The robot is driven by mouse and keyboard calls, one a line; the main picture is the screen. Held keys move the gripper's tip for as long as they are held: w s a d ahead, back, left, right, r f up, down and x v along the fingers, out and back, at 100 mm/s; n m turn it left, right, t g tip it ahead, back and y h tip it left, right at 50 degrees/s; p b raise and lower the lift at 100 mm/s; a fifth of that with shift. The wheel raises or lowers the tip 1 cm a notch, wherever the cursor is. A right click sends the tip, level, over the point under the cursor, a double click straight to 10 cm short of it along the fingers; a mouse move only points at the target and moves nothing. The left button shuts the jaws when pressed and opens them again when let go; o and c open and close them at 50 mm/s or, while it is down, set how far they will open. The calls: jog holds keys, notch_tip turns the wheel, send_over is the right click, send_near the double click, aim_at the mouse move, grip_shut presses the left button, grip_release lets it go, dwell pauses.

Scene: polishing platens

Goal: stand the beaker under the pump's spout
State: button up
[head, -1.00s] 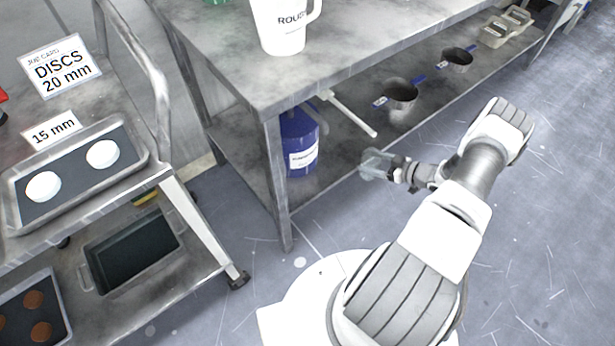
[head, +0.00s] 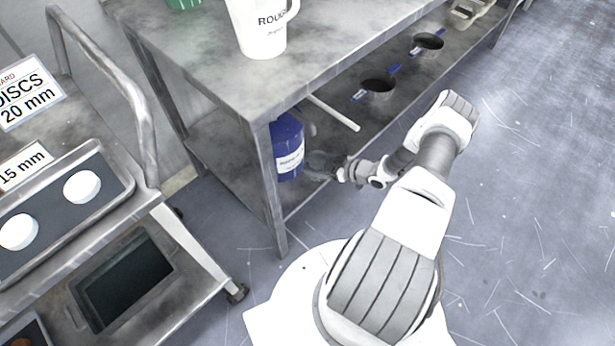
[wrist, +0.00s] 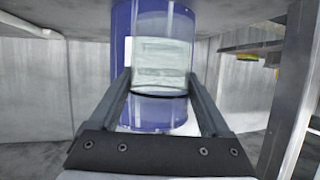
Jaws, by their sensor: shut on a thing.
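A clear glass beaker (head: 317,163) is held upright by my gripper (head: 328,168), beside the blue pump bottle (head: 287,150) on the bench's lower shelf. The pump's long pale spout (head: 335,113) sticks out to the right and toward the front, higher than the beaker. In the wrist view, the gripper (wrist: 158,82) has a finger on each side of the beaker (wrist: 160,98). The blue bottle (wrist: 123,45) shows behind and through the glass. A pale bar, perhaps the spout (wrist: 28,28), is at upper left. Whether the beaker touches the shelf is unclear.
The bench top (head: 200,65) overhangs the shelf and carries a white jug (head: 262,30). Two dark pans (head: 378,85) with blue handles stand farther right on the shelf. A bench leg (head: 268,195) stands left of the bottle. A cart (head: 185,255) is at left.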

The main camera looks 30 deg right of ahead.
jog(key=a+f, duration=0.2)
jog(key=a, duration=0.1)
jog(key=shift+w, duration=0.4)
jog(key=shift+f+b, duration=1)
jog(key=shift+f, duration=0.95)
jog(key=shift+f, duration=0.1)
jog(key=shift+f+b, duration=0.15)
jog(key=shift+b, duration=0.15)
jog(key=o, duration=1.2)
jog(key=shift+r+p, duration=0.35)
jog(key=shift+p, duration=0.05)
jog(key=p+v, duration=0.2)
jog(key=v, duration=1)
jog(key=shift+f, duration=0.1)
